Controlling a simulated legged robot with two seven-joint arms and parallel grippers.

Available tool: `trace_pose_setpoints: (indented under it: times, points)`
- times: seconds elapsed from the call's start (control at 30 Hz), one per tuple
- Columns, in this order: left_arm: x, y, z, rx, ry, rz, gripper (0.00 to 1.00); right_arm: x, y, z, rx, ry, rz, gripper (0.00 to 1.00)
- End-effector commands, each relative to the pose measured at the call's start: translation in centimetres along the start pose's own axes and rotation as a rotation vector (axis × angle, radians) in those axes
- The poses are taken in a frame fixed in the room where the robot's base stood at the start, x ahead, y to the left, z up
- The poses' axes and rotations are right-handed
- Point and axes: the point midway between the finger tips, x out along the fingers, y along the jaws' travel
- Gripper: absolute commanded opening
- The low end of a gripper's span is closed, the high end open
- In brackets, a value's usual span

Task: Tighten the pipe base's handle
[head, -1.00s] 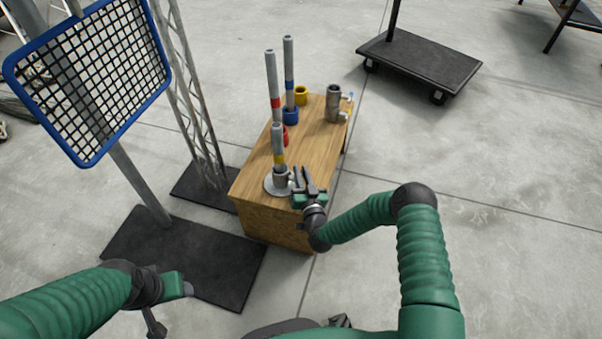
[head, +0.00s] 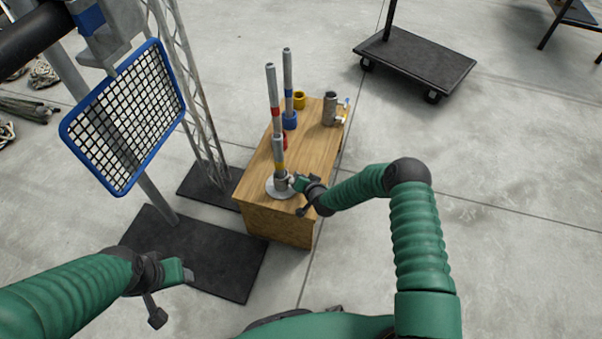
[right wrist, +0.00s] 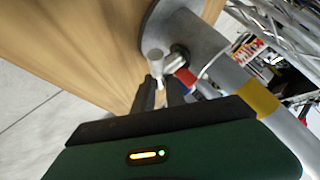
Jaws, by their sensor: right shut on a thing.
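The pipe base (head: 273,189) is a round grey flange with a short collar at the near end of the wooden box top. A grey pipe with a yellow band (head: 279,152) stands upright in it. My right gripper (head: 296,182) is at the right side of the collar, shut on the base's small handle. In the right wrist view the fingers (right wrist: 160,96) meet at the light grey handle (right wrist: 156,66), beside the flange (right wrist: 181,27). The grip contact is small and partly hidden. My left gripper (head: 187,275) is at lower left, away from the box; its finger opening is unclear.
A blue-framed mesh panel (head: 125,117) stands left. A black cart (head: 418,75) is behind right.

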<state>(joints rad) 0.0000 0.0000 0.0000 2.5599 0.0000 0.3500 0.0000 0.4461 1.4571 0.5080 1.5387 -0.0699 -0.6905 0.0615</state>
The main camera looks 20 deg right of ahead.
Motion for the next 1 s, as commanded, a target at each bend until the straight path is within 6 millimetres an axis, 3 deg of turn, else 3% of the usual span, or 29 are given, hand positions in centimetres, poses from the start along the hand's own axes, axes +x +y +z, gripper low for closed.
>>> trace_pose_setpoints:
  times: [0.4, 0.93, 0.97, 1.0]
  points:
    - [-0.67, 0.00, -0.15, 0.000, 0.000, 0.000, 0.56, 0.39, -0.42, 0.40, 0.091, -0.163, 0.031, 0.00]
    - [-0.69, 0.00, -0.16, 0.000, 0.000, 0.000, 0.56, 0.45, -0.43, 0.50, 0.104, -0.183, 0.036, 0.00]
    - [-0.69, 0.00, -0.16, 0.000, 0.000, 0.000, 0.56, 0.45, -0.43, 0.51, 0.104, -0.183, 0.036, 0.18]
    - [-0.69, 0.00, -0.16, 0.000, 0.000, 0.000, 0.56, 0.45, -0.42, 0.50, 0.104, -0.183, 0.036, 0.23]
